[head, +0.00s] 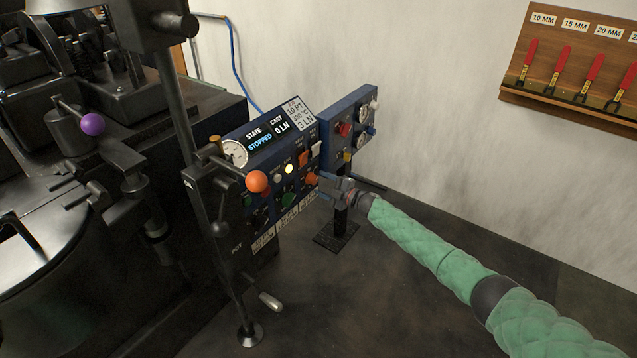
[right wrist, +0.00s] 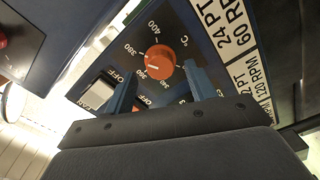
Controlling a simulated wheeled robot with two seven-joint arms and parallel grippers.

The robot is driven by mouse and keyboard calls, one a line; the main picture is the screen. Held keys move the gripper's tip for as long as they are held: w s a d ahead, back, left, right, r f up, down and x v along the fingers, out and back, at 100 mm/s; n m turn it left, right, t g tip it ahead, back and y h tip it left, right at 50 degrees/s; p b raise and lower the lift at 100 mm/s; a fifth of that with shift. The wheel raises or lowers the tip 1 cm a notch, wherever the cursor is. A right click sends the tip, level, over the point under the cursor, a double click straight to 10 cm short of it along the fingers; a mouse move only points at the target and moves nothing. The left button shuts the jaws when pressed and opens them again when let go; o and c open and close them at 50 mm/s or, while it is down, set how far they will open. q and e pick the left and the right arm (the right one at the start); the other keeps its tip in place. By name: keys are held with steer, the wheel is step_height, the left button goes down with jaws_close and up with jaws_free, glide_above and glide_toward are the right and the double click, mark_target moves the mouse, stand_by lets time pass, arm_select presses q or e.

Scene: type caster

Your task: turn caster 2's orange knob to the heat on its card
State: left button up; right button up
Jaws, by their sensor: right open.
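The orange knob (right wrist: 160,61) sits on a blue dial panel with a ring of temperature numbers, among them 400, 380 and 360, and a °C mark. Its white pointer line faces the lower left in the right wrist view. In the head view the knob (head: 311,179) is at the panel's right side. My right gripper (head: 326,183) is at it, open; in the right wrist view its two blue fingers (right wrist: 160,80) are spread on either side just below the knob. The white card (head: 298,113) reads 10 PT, a °C value too small to be sure of, and 3 LN. My left gripper is not seen.
A display (head: 272,134) reads STOPPED and 0 LN. An orange ball lever (head: 257,181) stands left of the knob. A second blue panel (head: 348,128) stands behind on a post. A red-handled tool rack (head: 570,70) hangs on the wall. The floor at right is clear.

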steer(key=v, duration=0.5)
stand_by(0.3)
